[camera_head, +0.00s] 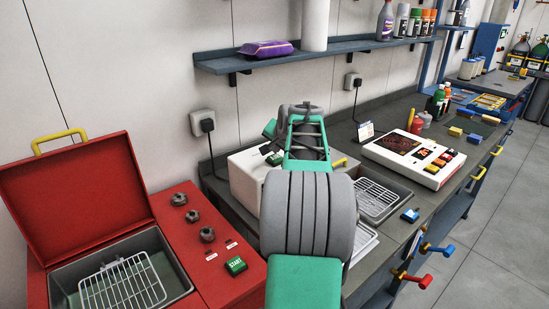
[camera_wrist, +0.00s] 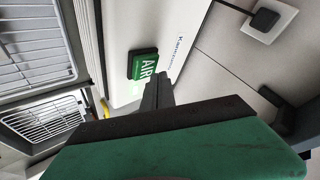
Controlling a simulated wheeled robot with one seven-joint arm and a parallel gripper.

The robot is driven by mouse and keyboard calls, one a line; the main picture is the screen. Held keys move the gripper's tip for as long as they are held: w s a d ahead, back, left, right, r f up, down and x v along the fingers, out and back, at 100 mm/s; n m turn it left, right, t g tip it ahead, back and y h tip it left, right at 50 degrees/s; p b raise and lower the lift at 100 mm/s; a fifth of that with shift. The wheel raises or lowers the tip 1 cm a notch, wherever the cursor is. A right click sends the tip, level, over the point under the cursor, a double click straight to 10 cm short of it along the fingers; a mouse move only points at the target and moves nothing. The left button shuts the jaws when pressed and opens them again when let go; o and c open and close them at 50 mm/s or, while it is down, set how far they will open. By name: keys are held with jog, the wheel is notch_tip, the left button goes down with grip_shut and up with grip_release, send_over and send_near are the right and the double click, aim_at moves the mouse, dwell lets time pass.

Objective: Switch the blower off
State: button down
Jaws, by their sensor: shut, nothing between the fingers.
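The blower appears to be the white box (camera_head: 243,181) on the bench, partly hidden behind my arm in the head view. It carries a green rocker switch, which shows at the edge of my arm (camera_head: 274,159). In the wrist view the switch (camera_wrist: 142,64) reads "AIR" in white on a dark frame, set on the white housing (camera_wrist: 122,28). A pale green glow lies on the housing just below it. My gripper (camera_wrist: 158,80) is shut and empty, its tips close beside the switch's lower right corner. I cannot tell whether they touch.
A red machine (camera_head: 105,195) with an open lid and a green START switch (camera_head: 236,266) stands left. A wire-racked tray (camera_head: 405,205) and a white panel with coloured switches (camera_head: 415,155) lie right. A shelf (camera_head: 300,58) runs above. A plug (camera_wrist: 265,19) is on the wall.

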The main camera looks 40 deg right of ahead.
aim_at(276, 158)
jog(key=shift+f, duration=0.4)
jog(key=shift+f+b, duration=0.35)
jog(key=shift+b, duration=0.05)
dwell(0.4)
jog(key=shift+r+p, duration=0.55)
jog(key=shift+r, duration=0.25)
notch_tip(276, 158, up, 6)
jog(key=p, duration=0.4)
